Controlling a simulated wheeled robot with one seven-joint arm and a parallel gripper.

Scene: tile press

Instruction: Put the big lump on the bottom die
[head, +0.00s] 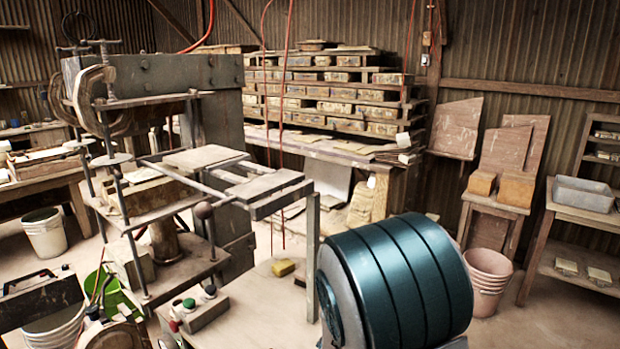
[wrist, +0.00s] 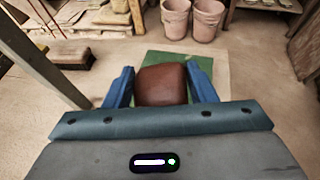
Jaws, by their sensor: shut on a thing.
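In the wrist view my gripper (wrist: 160,86) has its two blue fingers on either side of a reddish-brown lump (wrist: 161,84) and is shut on it. The lump is held in the air over the floor, with a green square behind it. In the head view my arm hides the gripper and the held lump. The press (head: 150,75) stands at the left of the head view. Its rails reach out to the right and carry a flat plate (head: 206,158) and a nearer plate (head: 268,190). I cannot tell which part is the bottom die.
Two orange-brown blocks (head: 498,186) sit on a wooden stand at the right. Pink buckets (head: 487,275) stand below it, and a grey tub (head: 583,194) is on a shelf. A post (head: 312,250) supports the rail end.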

